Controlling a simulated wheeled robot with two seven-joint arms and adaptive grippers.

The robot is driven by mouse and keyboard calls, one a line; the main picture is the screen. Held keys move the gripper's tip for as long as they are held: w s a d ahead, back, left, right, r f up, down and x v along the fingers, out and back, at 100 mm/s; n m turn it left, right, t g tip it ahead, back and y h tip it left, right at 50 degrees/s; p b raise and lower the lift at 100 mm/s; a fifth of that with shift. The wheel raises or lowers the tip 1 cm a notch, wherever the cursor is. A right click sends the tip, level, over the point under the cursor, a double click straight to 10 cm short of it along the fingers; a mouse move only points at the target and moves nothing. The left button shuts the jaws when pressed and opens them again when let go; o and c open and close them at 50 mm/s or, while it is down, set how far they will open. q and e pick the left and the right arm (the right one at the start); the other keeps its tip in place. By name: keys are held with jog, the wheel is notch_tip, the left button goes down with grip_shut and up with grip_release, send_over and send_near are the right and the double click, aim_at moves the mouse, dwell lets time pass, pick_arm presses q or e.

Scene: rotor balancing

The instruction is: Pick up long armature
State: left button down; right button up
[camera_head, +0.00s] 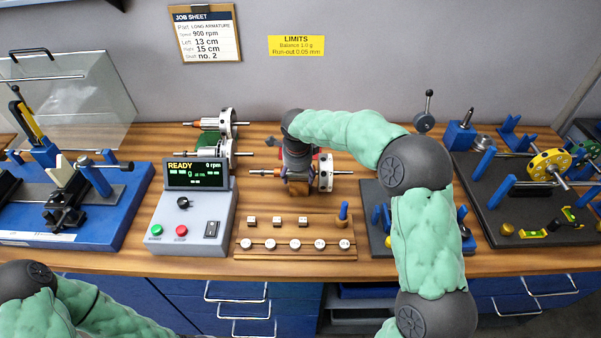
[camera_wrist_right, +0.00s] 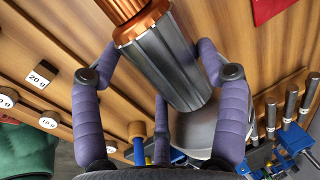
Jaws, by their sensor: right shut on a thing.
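Two other armatures, one at the back (camera_head: 212,123) and one nearer (camera_head: 204,152), are at left, partly behind the console. My left arm shows at bottom left; its gripper is out of view.
A READY console (camera_head: 190,220) stands left of the gripper. A wooden weight rack (camera_head: 295,255) is in front. A blue fixture (camera_head: 110,222) is at far left, and a dark balancing stand (camera_head: 500,235) is at right. A job sheet (camera_head: 205,33) hangs on the wall.

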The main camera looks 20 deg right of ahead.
jog(key=shift+w+d+r, duration=0.1)
jog(key=shift+w+r, duration=0.1)
jog(key=shift+r, duration=0.3)
jog(key=p+v, duration=0.1)
jog(key=v, duration=0.2)
jog(key=shift+w+r, duration=0.15)
jog(key=shift+r, duration=0.05)
jog(key=s+a+r+p, duration=0.1)
jog(key=s+a+r, duration=0.2)
jog(key=a, duration=0.3)
jog(key=s+a+r+p, duration=0.2)
jog(key=s+a+r, duration=0.1)
jog(key=a+r, duration=0.3)
jog(key=shift+s, duration=0.3)
